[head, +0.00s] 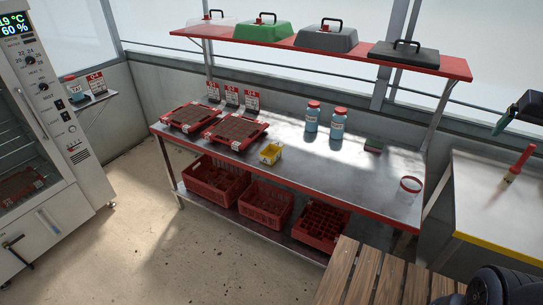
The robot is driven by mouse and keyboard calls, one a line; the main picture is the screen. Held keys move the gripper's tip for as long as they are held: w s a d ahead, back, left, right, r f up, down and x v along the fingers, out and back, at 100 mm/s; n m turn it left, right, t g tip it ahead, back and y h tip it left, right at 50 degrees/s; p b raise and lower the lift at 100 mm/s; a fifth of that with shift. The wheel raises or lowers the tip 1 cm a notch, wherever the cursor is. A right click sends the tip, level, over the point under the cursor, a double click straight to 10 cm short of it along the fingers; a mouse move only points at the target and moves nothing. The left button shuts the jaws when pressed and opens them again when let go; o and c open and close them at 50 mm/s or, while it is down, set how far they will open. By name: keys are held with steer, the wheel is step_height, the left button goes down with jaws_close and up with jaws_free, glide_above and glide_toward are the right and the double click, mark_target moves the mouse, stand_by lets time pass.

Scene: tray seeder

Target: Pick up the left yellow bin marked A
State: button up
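One small yellow bin (270,153) stands on the steel bench, right of the two red trays and near the front edge. It has a pale label, too small to read, so I cannot tell whether it is marked A. I see no second yellow bin. A dark part with a green tip (513,114) comes in at the right edge, above the right-hand table and far from the bin. It may be my gripper; its fingers cannot be made out, nor whether it is open or shut.
Red trays (236,131) of soil and two blue bottles (337,124) stand on the bench (330,171). Red crates (265,203) fill the lower shelf. A red shelf (434,66) with lidded domes hangs above. Wooden slats (365,276) lie in front right. Floor at left is clear.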

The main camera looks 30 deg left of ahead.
steer(key=w+a+f, duration=0.2)
steer(key=w+a, duration=2)
steer(key=w+a+f+g, duration=0.1)
steer(key=w+a+f, duration=0.1)
steer(key=a, duration=0.4)
steer(key=w+a+f, duration=0.2)
steer(key=a+f, duration=0.1)
steer(key=a, duration=0.4)
steer(key=s+a+f, duration=0.1)
steer(key=a+f, duration=0.5)
steer(key=a, duration=0.6)
steer(key=a+f, duration=0.7)
steer(key=a, duration=0.4)
steer(key=t, duration=0.1)
glide_toward(271, 152)
steer(key=s+d, duration=0.1)
steer(key=s+f, duration=0.1)
steer(key=shift+s+d, duration=0.3)
steer(key=shift+d, duration=0.1)
steer(key=shift+w+x, duration=0.15)
steer(key=shift+x, duration=1.3)
steer(key=shift+w+x, duration=0.15)
steer(key=shift+x, duration=1.3)
steer(key=shift+d+r, duration=0.15)
steer(key=shift+d, duration=0.05)
steer(key=c, duration=1.1)
steer(key=shift+c, duration=0.2)
